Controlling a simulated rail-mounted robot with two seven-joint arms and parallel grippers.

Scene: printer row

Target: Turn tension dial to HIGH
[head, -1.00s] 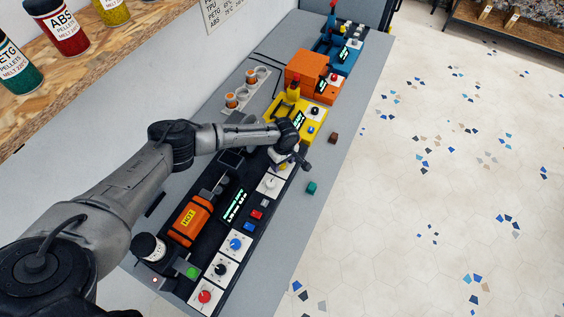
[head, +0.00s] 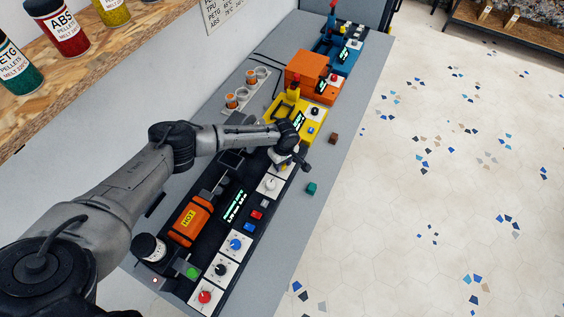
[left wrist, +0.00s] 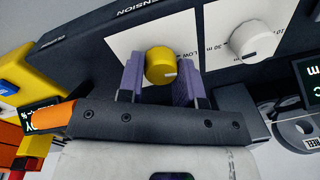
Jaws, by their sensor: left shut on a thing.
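The tension dial (left wrist: 161,66) is a yellow knob on a white plate, with the word TENSION partly readable on the dark panel above it in the left wrist view. My left gripper (left wrist: 160,80) is shut on this dial, with one purple finger pad on each side of it. The dial's pale pointer mark is at the lower right of its face in this view. In the head view my left gripper (head: 288,158) is over the far end of the dark machine and mostly hides the dial. My right gripper is in neither view.
A white knob (left wrist: 252,40) is beside the yellow dial on its own plate. Blue (head: 235,244), black (head: 220,269) and red (head: 205,297) knobs line the near end. A yellow machine (head: 312,130) stands just beyond. Small green (head: 312,188) and brown (head: 333,138) cubes lie on the bench.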

